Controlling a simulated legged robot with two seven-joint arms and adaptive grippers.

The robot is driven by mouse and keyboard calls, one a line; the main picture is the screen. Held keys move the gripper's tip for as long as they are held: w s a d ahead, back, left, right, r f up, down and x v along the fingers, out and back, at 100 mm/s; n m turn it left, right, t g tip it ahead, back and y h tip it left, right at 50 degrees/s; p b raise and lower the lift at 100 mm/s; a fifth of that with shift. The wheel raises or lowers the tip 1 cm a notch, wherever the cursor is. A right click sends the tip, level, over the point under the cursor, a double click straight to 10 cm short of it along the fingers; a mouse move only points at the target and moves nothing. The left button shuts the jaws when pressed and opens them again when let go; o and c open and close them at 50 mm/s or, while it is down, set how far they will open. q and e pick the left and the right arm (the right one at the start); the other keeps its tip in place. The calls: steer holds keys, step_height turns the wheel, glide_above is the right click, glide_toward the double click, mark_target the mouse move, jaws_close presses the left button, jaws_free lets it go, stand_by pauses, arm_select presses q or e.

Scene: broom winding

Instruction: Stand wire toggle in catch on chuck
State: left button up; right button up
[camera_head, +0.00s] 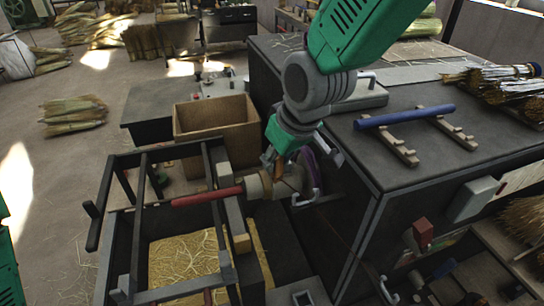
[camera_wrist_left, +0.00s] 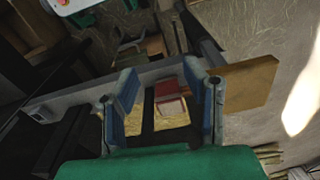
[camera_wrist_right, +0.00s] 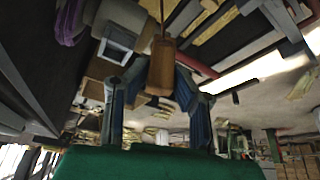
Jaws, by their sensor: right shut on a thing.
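My right gripper (camera_head: 272,152) is over the chuck (camera_head: 258,186), a pale round block at the end of a red handle (camera_head: 207,196). In the right wrist view the right gripper (camera_wrist_right: 160,85) is shut on a brown wooden piece (camera_wrist_right: 161,66), with a thin dark rod running up from it; I take this as the wire toggle. In the head view it is a small orange-brown bit (camera_head: 267,160) just above the chuck. I cannot tell whether it touches the catch, which I cannot make out. My left gripper (camera_wrist_left: 163,80) is open and empty in the left wrist view.
A dark frame (camera_head: 145,155) surrounds the handle, over a bin of straw (camera_head: 185,262). At right, a dark bench (camera_head: 400,165) carries a blue rod (camera_head: 405,116) on wooden rests and bundled bristles (camera_head: 495,85).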

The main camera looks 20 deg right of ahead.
steer(key=shift+w+d+f+b, duration=0.45)
steer(key=shift+w+d, duration=0.2)
steer(key=shift+w, duration=1)
steer(key=shift+w+d+f+b, duration=0.4)
steer(key=shift+w+d, duration=0.2)
steer(key=shift+w, duration=1)
steer(key=shift+w+d+f+b, duration=0.4)
steer(key=shift+w+d, duration=0.25)
steer(key=shift+w, duration=1)
steer(key=shift+a+f, duration=0.1)
steer(key=shift+f, duration=0.1)
steer(key=shift+a, duration=0.15)
steer(key=shift+s+p, duration=0.1)
steer(key=shift+p, duration=0.25)
steer(key=shift+f, duration=0.15)
steer(key=shift+f+b, duration=0.35)
steer(key=shift+f, duration=0.45)
